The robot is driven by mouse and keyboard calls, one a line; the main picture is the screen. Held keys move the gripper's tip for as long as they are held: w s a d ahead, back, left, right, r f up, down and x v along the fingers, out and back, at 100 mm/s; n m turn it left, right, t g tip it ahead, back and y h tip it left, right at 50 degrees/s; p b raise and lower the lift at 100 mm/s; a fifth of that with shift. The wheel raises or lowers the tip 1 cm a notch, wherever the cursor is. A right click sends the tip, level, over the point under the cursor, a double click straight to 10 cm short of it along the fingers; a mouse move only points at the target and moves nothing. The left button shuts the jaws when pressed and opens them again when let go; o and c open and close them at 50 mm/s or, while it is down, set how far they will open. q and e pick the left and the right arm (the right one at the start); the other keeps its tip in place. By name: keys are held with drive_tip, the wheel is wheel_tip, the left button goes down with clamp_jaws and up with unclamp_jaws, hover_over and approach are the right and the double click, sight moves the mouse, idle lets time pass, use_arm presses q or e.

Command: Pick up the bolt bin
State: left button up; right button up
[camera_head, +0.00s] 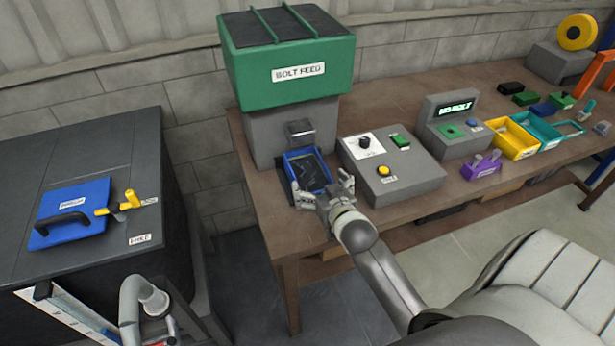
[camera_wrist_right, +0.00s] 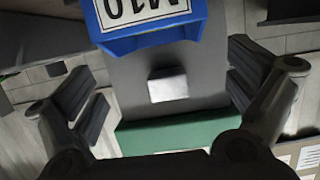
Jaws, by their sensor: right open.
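The blue bolt bin (camera_head: 311,178) sits on the bench under the spout of the green and grey bolt feeder (camera_head: 290,75). Its inside looks dark; I cannot make out the contents. My right gripper (camera_head: 322,188) is open at the front of the bin, its fingers spread to either side. In the right wrist view the bin's blue front (camera_wrist_right: 150,42) shows at the top, with an upside-down M10 label. The open gripper (camera_wrist_right: 163,85) shows there with nothing between its fingers. Contact with the bin cannot be told. My left gripper is not in view.
A grey control box (camera_head: 408,182) with a yellow button stands close to the right of the bin. Beyond it are a display unit (camera_head: 455,142), a purple holder (camera_head: 482,168) and a yellow tray (camera_head: 526,150). A dark cabinet (camera_head: 95,135) stands left, across a gap.

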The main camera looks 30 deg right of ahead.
sight(310, 188)
drive_tip(key=shift+x, duration=1.2)
drive_tip(key=shift+w+d+f+p, duration=0.1)
drive_tip(key=shift+w+p, duration=0.2)
drive_tip(key=shift+p+x, duration=0.5)
drive_tip(key=shift+x, duration=1.7)
drive_tip(key=shift+f, duration=0.15)
drive_tip(key=c, duration=1.1)
drive_tip(key=shift+d, duration=0.1)
